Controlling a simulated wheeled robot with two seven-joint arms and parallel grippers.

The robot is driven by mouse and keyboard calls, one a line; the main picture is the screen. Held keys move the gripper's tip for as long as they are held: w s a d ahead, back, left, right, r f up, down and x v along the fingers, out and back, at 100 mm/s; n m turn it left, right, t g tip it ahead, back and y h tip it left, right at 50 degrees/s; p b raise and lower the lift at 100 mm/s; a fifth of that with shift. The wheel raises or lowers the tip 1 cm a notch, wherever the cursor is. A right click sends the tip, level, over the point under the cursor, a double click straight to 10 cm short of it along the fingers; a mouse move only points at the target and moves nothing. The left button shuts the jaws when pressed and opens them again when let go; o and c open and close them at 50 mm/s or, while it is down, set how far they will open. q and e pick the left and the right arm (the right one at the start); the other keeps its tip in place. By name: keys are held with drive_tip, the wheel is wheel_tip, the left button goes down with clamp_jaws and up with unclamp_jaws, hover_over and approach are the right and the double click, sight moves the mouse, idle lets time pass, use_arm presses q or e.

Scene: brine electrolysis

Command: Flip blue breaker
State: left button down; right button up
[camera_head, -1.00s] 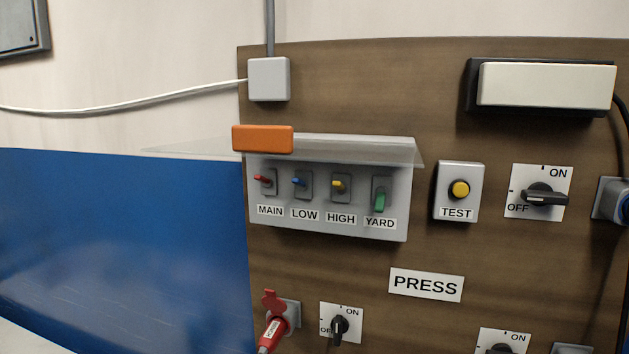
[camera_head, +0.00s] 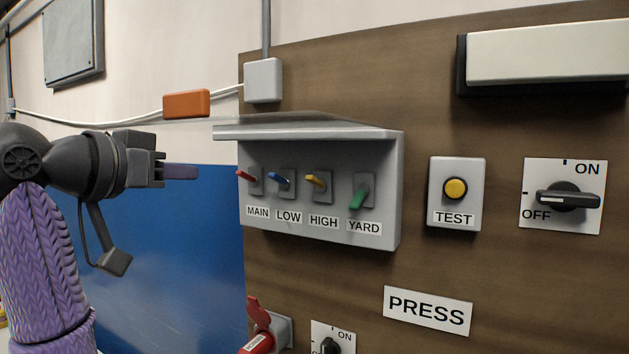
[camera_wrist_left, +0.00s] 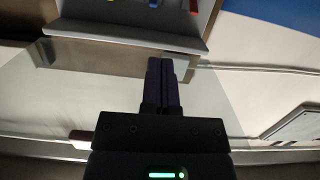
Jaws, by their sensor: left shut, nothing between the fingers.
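The blue breaker (camera_head: 279,180) is the lever above the LOW label, second from the left in the grey breaker box (camera_head: 392,200). It tilts up to the left, like the red and yellow levers, and also shows at the top edge of the left wrist view (camera_wrist_left: 154,3). My left gripper (camera_head: 196,172) is shut and empty, left of the box and apart from the levers. In the wrist view its fingers (camera_wrist_left: 162,64) point toward the box. My right gripper is not in view.
The red MAIN lever (camera_head: 245,176) and yellow HIGH lever (camera_head: 316,180) flank the blue one. The green YARD lever (camera_head: 357,199) points down. A TEST button box (camera_head: 457,215) and a rotary switch (camera_head: 566,198) are at right. A red plug (camera_head: 257,343) is below.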

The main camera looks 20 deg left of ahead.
use_arm(q)
drive_tip(key=s, duration=0.1)
drive_tip(key=s+r, duration=0.1)
drive_tip(key=shift+s+d+r+m+t, duration=0.2)
drive_tip(key=shift+s+r+m+t, duration=0.1)
drive_tip(key=shift+s, duration=0.1)
drive_tip(key=p, duration=0.8)
approach(278, 179)
drive_tip(key=w+r, duration=0.2)
drive_tip(key=w, duration=0.6)
drive_tip(key=shift+w+a+f, duration=0.15)
drive_tip(key=shift+w+f, duration=0.15)
drive_tip(key=shift+w, duration=0.15)
